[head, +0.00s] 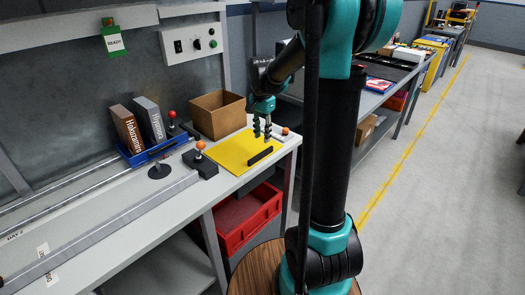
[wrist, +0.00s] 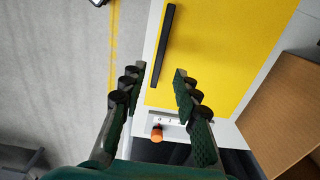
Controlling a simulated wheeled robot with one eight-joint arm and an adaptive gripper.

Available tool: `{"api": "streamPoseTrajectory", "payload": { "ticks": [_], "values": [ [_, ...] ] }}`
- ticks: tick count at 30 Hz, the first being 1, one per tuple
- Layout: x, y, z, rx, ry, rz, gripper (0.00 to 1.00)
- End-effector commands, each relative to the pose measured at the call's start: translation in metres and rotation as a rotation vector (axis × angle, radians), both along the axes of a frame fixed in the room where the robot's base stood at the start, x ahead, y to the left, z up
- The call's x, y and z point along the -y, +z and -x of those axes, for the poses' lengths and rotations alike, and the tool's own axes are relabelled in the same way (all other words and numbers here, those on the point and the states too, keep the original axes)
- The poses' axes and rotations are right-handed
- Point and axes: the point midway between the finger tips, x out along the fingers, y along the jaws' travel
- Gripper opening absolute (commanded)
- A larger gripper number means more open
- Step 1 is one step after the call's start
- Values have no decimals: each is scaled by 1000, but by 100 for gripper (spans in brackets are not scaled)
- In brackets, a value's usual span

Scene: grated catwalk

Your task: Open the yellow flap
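The yellow flap (head: 228,152) lies flat on the grey workbench, near its right end; it also fills the upper right of the wrist view (wrist: 225,55). A black bar handle (head: 260,156) is set along its front edge and shows in the wrist view (wrist: 163,45). My gripper (head: 262,135) is above the flap, close to the handle. In the wrist view my gripper (wrist: 157,74) has its fingers apart with nothing between them, and the handle's near end appears between the fingertips. I cannot tell the exact height above the handle.
An open cardboard box (head: 217,115) stands behind the flap. An orange-knobbed control (head: 200,160) stands left of it, and another orange knob (wrist: 157,135) is by its right end. A blue tray (head: 150,151) holds books. A red crate (head: 247,218) sits below.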

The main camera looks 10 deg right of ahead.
Motion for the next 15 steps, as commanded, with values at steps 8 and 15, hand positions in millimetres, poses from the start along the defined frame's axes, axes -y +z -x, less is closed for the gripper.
{"api": "streamPoseTrajectory", "payload": {
  "ticks": [8,15],
  "values": [
    [0,-52,0,0,0,0,31],
    [0,-75,0,1,1,-1,31]
  ]
}}
